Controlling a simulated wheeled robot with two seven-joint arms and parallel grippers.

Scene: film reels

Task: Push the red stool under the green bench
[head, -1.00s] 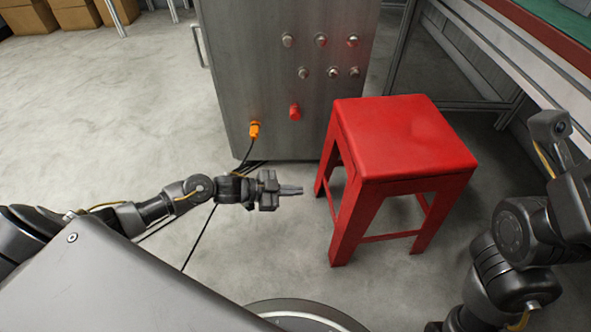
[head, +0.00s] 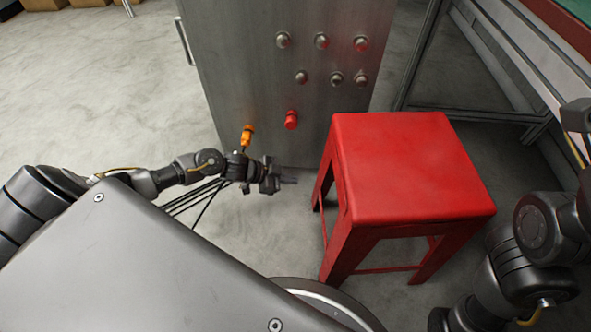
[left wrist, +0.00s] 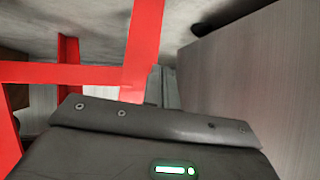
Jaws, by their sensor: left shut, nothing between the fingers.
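The red stool (head: 405,165) stands upright on the floor right of centre in the head view, in front of a metal cabinet. In the left wrist view a red leg and crossbar of the stool (left wrist: 146,38) show close to the fingers. The green bench (head: 578,8) is at the upper right, only partly in view, with an open metal frame under its top. My left gripper (head: 288,180) is shut and empty, left of the stool and apart from it in the head view. Its fingers (left wrist: 163,86) also show in the wrist view.
The steel cabinet (head: 260,60) with several knobs stands behind the stool and close to my left gripper. An orange plug (head: 248,134) sticks out of it, with dark cables below. Open floor (head: 100,90) lies to the left. My right arm is at the right edge.

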